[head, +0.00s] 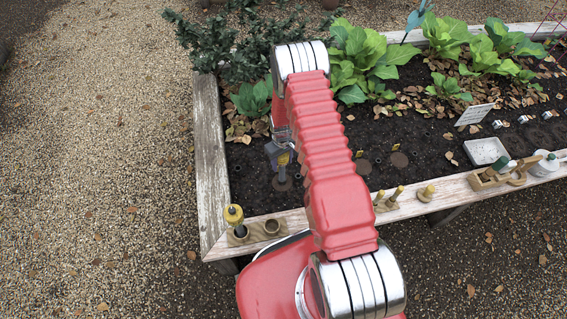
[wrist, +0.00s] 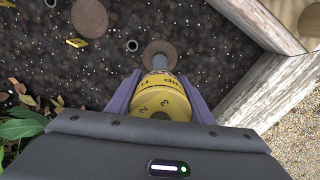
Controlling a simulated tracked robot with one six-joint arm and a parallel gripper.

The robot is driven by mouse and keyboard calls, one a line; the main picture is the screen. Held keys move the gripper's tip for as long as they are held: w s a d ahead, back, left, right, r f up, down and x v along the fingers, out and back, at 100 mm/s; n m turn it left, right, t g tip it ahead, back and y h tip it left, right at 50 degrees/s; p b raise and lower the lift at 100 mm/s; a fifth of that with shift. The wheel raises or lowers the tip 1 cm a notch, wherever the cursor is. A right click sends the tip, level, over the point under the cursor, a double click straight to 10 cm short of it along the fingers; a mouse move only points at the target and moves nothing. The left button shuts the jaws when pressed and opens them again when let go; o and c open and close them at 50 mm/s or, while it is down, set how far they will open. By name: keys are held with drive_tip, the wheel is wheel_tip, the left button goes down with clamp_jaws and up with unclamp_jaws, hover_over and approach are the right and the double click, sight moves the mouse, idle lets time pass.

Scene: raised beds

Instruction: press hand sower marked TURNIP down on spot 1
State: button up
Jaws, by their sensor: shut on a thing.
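My gripper (head: 278,150) is over the near left corner of the soil bed, its jaws pointing down. In the wrist view its two purple fingers (wrist: 160,88) are shut on a hand sower (wrist: 162,105) with a yellow head. The head shows 2, 3 and letters ending in "IP"; the rest of the name is hidden. The sower is upright, and its grey shaft reaches down to a round brown disc (wrist: 158,50) on the soil. The disc also shows in the head view (head: 283,184). I cannot tell whether tip and disc touch, and no spot number is readable.
Another yellow-topped sower (head: 235,217) stands in a holder on the bed's front edge, beside an empty cup (head: 271,227). More brown discs (head: 399,160) with yellow tags lie to the right. Leafy plants (head: 365,55) fill the back. A white tray (head: 486,151) sits at right.

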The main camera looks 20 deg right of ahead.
drive_tip(key=shift+r, duration=3.15)
drive_tip(key=shift+w+a+r, duration=0.1)
drive_tip(key=shift+w+r, duration=0.1)
drive_tip(key=shift+r, duration=0.05)
drive_tip(key=a+r, duration=0.3)
drive_tip(key=r, duration=0.8)
drive_tip(key=a+r+m, duration=0.1)
drive_tip(key=a+r, duration=0.3)
drive_tip(key=r, duration=0.7)
drive_tip(key=a+r+m, duration=0.1)
drive_tip(key=a+r, duration=0.2)
drive_tip(key=r, duration=0.8)
drive_tip(key=shift+s+a+r, duration=0.15)
drive_tip(key=shift+a+r, duration=0.2)
drive_tip(key=shift+s+d, duration=0.1)
